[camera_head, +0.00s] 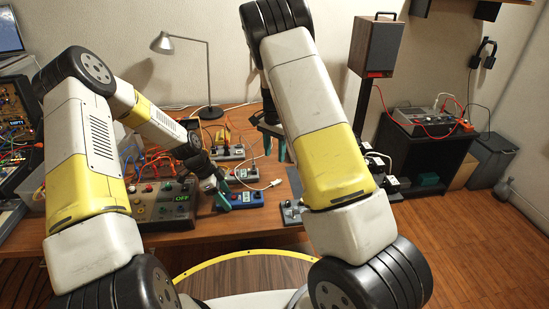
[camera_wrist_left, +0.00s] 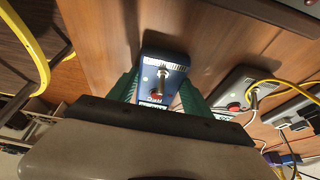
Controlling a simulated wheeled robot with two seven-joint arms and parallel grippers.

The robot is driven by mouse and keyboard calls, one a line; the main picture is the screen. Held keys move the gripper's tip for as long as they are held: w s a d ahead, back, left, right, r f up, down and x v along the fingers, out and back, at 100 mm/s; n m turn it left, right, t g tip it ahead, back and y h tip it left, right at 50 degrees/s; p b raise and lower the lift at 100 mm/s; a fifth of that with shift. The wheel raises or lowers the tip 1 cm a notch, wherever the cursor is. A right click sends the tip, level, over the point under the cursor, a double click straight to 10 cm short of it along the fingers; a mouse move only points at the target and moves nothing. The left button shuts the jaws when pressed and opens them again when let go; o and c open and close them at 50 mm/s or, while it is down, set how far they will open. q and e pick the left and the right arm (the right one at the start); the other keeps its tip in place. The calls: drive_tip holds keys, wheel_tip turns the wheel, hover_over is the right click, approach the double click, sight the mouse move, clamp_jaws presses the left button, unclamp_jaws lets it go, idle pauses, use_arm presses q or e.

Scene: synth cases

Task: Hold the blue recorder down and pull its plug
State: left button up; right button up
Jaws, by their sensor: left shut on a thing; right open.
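The blue recorder (camera_head: 246,200) is a small blue box on the wooden table, with a pale panel on top. In the left wrist view the blue recorder (camera_wrist_left: 166,57) sits between my left gripper's green fingers (camera_wrist_left: 158,92), which are shut on its sides. A silver stub (camera_wrist_left: 162,73) stands on its top; I cannot tell if it is a plug or a switch. In the head view my left gripper (camera_head: 222,190) is at its left end. A white lead (camera_head: 262,187) ends near the recorder's right side. My right gripper (camera_head: 274,148) is open and empty, behind the recorder.
Other small boxes (camera_head: 229,153) and loose cables lie behind. A grey device (camera_head: 293,212) lies to the right. A lamp (camera_head: 208,80) stands at the back.

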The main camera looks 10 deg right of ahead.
use_arm(q)
drive_tip(key=o, duration=1.8)
drive_tip(key=shift+r, duration=0.1)
drive_tip(key=v, duration=1.1)
drive_tip(key=shift+a+r, duration=0.15)
drive_tip(key=shift+r, duration=0.25)
drive_tip(key=shift+w+r, duration=0.1)
drive_tip(key=shift+r, duration=0.05)
wheel_tip(320, 180, up, 10)
drive_tip(key=shift+f, duration=0.15)
